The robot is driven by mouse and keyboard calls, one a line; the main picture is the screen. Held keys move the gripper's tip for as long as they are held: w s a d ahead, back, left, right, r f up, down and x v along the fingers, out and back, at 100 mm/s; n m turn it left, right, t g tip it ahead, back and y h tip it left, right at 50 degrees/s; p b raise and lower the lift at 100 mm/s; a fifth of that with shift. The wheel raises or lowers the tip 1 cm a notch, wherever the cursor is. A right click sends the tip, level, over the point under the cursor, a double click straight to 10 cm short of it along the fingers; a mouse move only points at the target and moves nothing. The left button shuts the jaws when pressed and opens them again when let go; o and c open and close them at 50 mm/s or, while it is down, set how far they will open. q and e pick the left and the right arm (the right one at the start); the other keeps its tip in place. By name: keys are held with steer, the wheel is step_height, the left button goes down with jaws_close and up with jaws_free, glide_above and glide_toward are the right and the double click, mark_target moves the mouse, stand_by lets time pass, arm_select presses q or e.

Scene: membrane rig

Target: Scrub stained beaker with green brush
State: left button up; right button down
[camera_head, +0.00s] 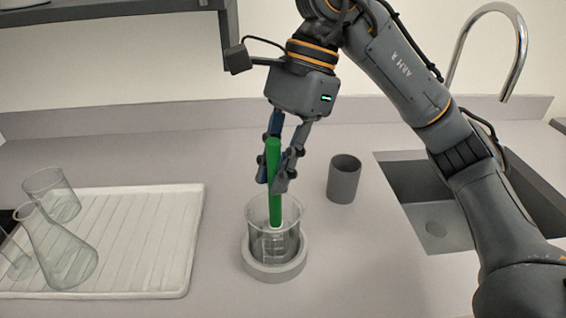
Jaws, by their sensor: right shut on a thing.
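The green brush (274,190) is upright, with its lower end inside the glass beaker (284,246). My right gripper (278,176) is shut on the upper part of the green handle, above the beaker's rim. The beaker stands upright in a round grey holder (274,271) on the counter. I cannot make out a stain on the glass, and the brush's lower end is hard to see through it. My left gripper does not show.
A grey cup (344,179) stands to the right of the beaker. The sink (440,238) with a curved tap (521,45) is at the right. At the left, a white drying rack (150,262) holds glassware, including a conical flask (62,256). A dark shelf (110,14) hangs above.

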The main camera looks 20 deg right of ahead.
mark_target(269, 142)
steer(key=shift+a, duration=0.2)
step_height(269, 142, up, 6)
steer(key=p, duration=0.4)
steer(key=shift+r+p, duration=0.1)
steer(key=shift+p, duration=0.3)
step_height(269, 142, up, 10)
steer(key=p, duration=0.8)
steer(key=shift+f, duration=0.2)
